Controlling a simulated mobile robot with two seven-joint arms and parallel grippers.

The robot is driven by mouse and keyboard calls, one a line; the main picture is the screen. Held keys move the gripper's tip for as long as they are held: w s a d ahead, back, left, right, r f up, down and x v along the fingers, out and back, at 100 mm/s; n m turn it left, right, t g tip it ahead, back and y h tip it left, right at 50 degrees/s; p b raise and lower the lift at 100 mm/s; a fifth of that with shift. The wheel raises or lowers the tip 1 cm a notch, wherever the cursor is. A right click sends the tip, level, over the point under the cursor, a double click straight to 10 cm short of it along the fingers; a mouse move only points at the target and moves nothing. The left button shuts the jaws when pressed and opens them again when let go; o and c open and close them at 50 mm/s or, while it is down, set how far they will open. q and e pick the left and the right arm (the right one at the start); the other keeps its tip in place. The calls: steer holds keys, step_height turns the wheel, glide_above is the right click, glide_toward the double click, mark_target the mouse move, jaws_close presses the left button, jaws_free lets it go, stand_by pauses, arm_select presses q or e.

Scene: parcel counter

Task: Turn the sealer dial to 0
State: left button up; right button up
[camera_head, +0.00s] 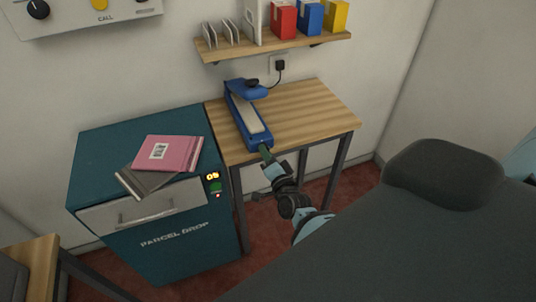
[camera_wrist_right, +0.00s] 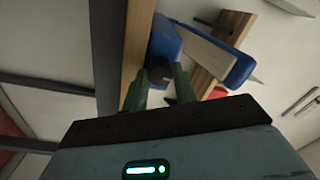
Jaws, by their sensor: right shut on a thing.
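The blue sealer (camera_head: 236,115) stands on the wooden table, with a pale strip along its top and its arm raised at the back. My right gripper (camera_head: 265,149) is at the sealer's near end. In the right wrist view the sealer's blue body (camera_wrist_right: 165,42) shows beyond the green fingers. My right gripper (camera_wrist_right: 160,82) is shut on the small dark dial (camera_wrist_right: 160,73) there, one finger on each side. The dial's marks and setting cannot be read. My left gripper is not in view.
The wooden table (camera_head: 305,115) is bare to the sealer's right. A teal parcel drop cabinet (camera_head: 165,255) stands to the left, with a pink parcel (camera_head: 180,153) and a grey one (camera_head: 145,182) on top. A shelf (camera_head: 275,48) with boxes hangs above.

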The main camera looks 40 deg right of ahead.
steer(key=shift+d+r+n, duration=0.1)
steer(key=shift+r+n, duration=0.1)
steer(key=shift+n, duration=0.8)
steer(key=o, duration=1)
steer(key=shift+f, duration=0.1)
steer(key=shift+c, duration=0.2)
steer(key=v, duration=0.7)
steer(key=shift+s, duration=0.4)
